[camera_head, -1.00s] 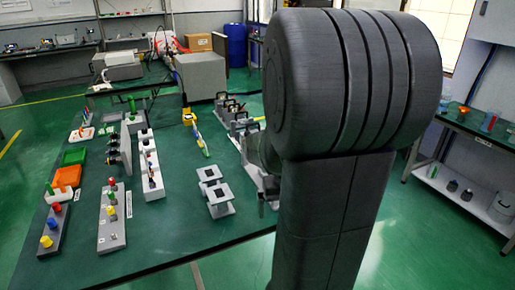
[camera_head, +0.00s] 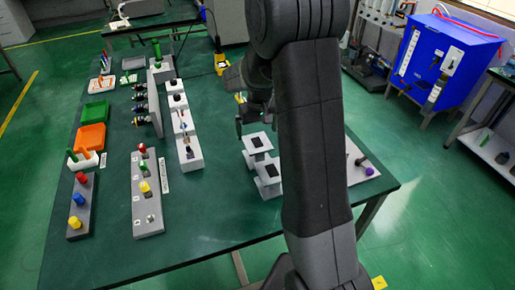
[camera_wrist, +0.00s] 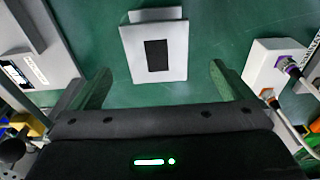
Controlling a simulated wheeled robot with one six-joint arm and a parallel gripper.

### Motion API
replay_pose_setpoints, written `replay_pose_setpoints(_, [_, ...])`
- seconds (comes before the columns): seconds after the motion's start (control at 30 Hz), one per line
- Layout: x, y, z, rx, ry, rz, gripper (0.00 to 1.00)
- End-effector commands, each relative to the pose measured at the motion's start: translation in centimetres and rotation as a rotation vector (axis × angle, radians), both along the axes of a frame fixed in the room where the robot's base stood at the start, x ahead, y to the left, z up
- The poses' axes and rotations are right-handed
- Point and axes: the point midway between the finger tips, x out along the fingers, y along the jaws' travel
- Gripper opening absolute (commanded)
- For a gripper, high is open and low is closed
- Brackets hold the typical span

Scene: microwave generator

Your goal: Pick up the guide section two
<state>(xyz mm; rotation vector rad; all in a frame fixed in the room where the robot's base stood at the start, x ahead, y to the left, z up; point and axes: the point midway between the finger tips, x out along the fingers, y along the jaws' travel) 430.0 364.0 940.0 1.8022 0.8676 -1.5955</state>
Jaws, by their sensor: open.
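Two white guide pieces with black square pads stand near the table's front middle. The rear one (camera_head: 257,143) and the front one (camera_head: 268,173) are close together in the head view. I cannot tell which is section two. In the wrist view, a white piece with a black pad (camera_wrist: 158,75) lies just ahead of and between my fingers, with another white edge behind it. My gripper (camera_wrist: 160,77) is open and empty, one finger on each side, apart from the piece. In the head view my arm partly hides the gripper.
Left of the guides stands a long white block (camera_head: 187,150) with knobs. Further left are a grey button strip (camera_head: 147,205), an orange tray (camera_head: 91,137) and a green tray (camera_head: 95,111). In the wrist view, a white box (camera_wrist: 270,68) with connectors and cable is at right.

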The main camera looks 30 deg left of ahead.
Motion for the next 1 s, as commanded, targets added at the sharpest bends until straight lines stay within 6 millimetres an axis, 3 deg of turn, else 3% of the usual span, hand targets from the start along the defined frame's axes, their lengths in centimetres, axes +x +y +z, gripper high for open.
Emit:
replay_pose_setpoints(0.2, [0.3,0.3,-3.7,-0.002,0.002,-0.001,1.00])
replay_pose_setpoints(0.47, [0.5,0.5,-5.2,-0.001,0.001,-0.001,1.00])
replay_pose_setpoints(0.8, [1.4,1.0,-9.0,-0.002,0.002,0.000,1.00])
replay_pose_setpoints(1.0, [1.5,1.1,-9.9,0.000,0.000,-0.001,1.00])
